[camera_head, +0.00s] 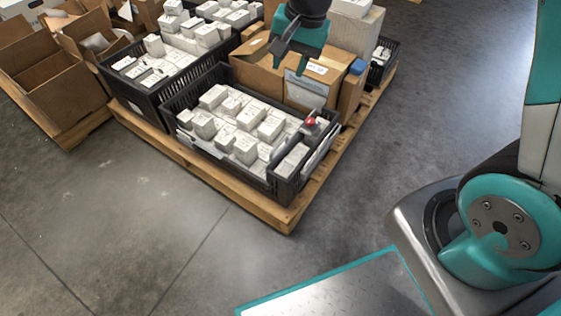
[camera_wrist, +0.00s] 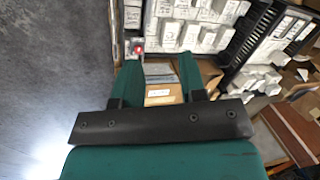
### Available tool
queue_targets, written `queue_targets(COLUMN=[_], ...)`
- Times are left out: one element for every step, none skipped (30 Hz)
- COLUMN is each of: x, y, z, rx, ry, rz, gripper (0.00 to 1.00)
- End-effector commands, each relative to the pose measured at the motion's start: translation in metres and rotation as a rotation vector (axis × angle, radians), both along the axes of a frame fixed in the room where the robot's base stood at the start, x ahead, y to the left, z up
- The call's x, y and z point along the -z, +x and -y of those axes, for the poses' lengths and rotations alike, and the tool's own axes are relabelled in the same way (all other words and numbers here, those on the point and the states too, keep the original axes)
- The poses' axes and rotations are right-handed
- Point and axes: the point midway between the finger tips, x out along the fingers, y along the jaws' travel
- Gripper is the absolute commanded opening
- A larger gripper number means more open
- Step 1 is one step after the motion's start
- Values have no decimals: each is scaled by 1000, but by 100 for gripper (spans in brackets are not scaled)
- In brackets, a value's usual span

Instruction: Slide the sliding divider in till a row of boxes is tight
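The near black crate (camera_head: 215,165) on the pallet holds many white boxes (camera_head: 246,148) of differing heights. A dark sliding divider (camera_head: 288,142) with a red knob (camera_head: 311,121) stands near the crate's right end. A few white boxes (camera_head: 292,160) lie between it and the end wall. Their fit against the divider is too small to judge. My gripper (camera_head: 291,62) is above the cardboard boxes behind this crate, apart from the divider. In the wrist view my gripper (camera_wrist: 158,62) has its fingers spread with nothing held, and the red knob (camera_wrist: 138,48) shows near the left fingertip.
A second black crate (camera_head: 145,95) of white boxes stands to the left. An open cardboard carton (camera_head: 262,80) and a blue-topped box (camera_head: 352,85) stand behind the near crate. More open cartons (camera_head: 60,95) are at far left. The floor (camera_head: 150,230) in front is clear.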

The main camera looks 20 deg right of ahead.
Motion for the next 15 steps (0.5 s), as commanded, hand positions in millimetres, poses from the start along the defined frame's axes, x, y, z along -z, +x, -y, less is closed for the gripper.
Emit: queue_targets(x=[54, 70, 90, 104, 116, 131, 140, 148, 157, 162, 166, 170, 172, 175, 178], y=[11, 17, 25, 30, 34, 40, 43, 46, 49, 51, 53, 55, 56, 56, 57], z=[5, 8, 12, 14, 17, 20, 22, 24, 26, 27, 28, 29, 30, 30, 30], rx=[62, 101, 148, 181, 211, 247, 271, 292, 315, 331, 343, 355, 361, 368, 371], ry=[-4, -8, -11, -13, -15, -19, -19, -20, -22, -23, -25, -26, -26, -26, -26], rz=[-11, -15, -19, -21, -24, -26, -27, -29, -28, -29, -30, -31, -31, -32, -32], gripper=[38, 38, 38, 38, 38, 38, 38, 38, 38, 38, 38, 38, 38, 38, 38])
